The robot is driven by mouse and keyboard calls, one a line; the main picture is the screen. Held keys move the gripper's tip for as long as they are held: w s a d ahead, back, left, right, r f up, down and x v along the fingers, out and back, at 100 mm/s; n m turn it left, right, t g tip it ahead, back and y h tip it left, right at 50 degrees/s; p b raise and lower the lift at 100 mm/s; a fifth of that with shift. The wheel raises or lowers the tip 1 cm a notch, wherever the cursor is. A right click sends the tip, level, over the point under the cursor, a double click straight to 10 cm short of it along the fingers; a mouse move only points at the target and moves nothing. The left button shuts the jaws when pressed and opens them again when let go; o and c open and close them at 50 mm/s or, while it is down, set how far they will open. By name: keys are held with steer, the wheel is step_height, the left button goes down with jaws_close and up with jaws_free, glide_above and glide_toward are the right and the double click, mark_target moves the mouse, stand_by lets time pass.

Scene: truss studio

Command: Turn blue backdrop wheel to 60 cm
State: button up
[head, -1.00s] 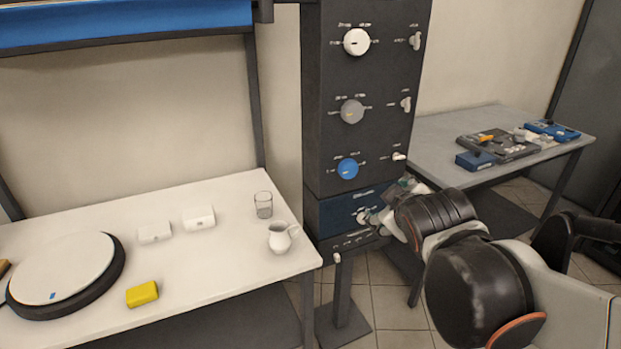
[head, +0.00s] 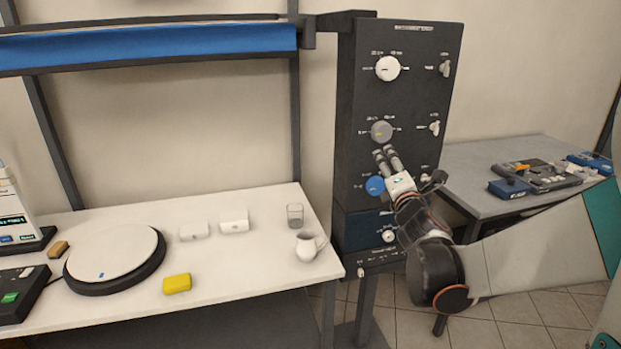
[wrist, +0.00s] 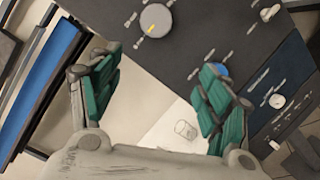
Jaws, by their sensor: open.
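The blue wheel (head: 375,186) is the lowest of three large round knobs on the dark upright panel (head: 353,95). It also shows in the wrist view (wrist: 222,69), partly hidden behind the right finger. Its scale marks are too small to read. My gripper (head: 386,155) is in front of the panel, with its fingertips just above the blue wheel in the head view. In the wrist view my gripper (wrist: 158,85) is open and empty, its green-padded fingers wide apart. The blue backdrop (head: 150,45) is a rolled-down strip at the upper left.
A grey knob (head: 381,131) and a white knob (head: 387,68) sit above the blue wheel, with small white switches (head: 434,128) to their right. A white table (head: 245,265) at left holds a pitcher (head: 309,246), a glass (head: 295,215) and a turntable (head: 112,255).

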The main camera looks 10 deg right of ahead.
steer(key=w+d+f+n+y, duration=0.2)
steer(key=w+d+f+n, duration=0.15)
steer(key=f+n, duration=0.35)
steer(key=n+y, duration=0.3)
steer(key=n, duration=0.6)
glide_toward(378, 187)
steer(key=w+b, duration=0.4)
steer(key=w, duration=0.5)
steer(key=shift+w+a, duration=0.15)
steer(key=shift+w, duration=0.1)
steer(key=c, duration=1)
